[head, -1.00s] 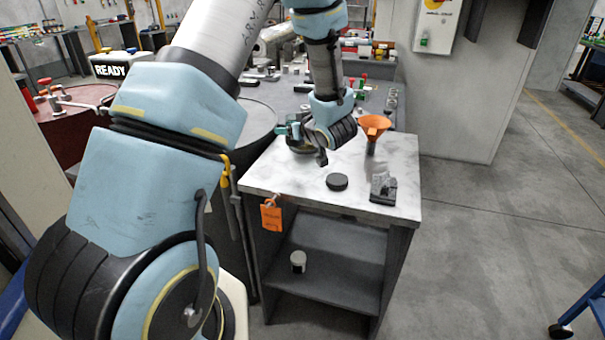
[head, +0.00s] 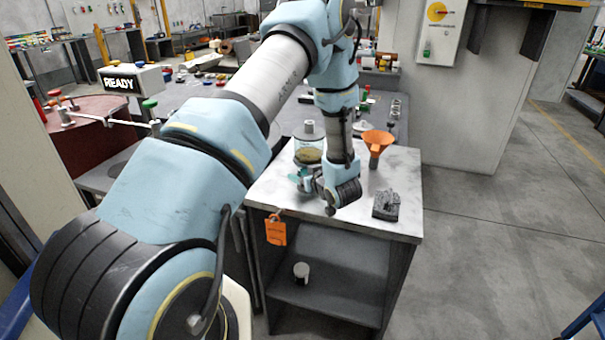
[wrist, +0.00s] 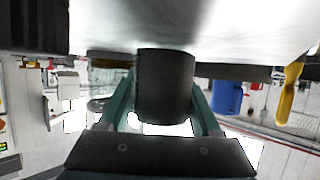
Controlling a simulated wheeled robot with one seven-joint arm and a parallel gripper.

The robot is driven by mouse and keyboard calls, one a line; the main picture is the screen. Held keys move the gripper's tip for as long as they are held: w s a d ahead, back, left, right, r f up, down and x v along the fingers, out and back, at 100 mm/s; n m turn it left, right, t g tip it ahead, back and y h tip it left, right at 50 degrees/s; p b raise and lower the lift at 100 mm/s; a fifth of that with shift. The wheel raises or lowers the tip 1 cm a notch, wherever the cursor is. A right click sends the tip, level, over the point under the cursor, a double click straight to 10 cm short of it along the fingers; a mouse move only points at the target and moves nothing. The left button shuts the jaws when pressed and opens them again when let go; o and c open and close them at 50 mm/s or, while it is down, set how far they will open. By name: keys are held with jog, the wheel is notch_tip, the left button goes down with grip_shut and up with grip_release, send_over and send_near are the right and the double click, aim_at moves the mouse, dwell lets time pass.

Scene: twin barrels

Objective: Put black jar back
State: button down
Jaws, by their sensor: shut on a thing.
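The black jar (wrist: 165,85) is a dark plain cylinder between the two teal fingers of my gripper (wrist: 164,100) in the wrist view. My gripper is shut on it. In the head view my gripper (head: 304,178) is low over the marble-topped table (head: 410,165), near its left side and in front of a glass jar. The held jar is mostly hidden there by the gripper and wrist. The pale table surface shows close to the jar in the wrist view; I cannot tell whether they touch.
The glass jar (head: 308,152) with greenish-brown contents stands just behind my gripper. An orange funnel (head: 377,138) stands to the right, and a dark grey block (head: 386,205) lies at the front right. A small pale jar (head: 301,271) stands on the lower shelf.

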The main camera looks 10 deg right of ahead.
jog(key=shift+c, duration=0.4)
grip_release()
jog(key=shift+f, duration=0.15)
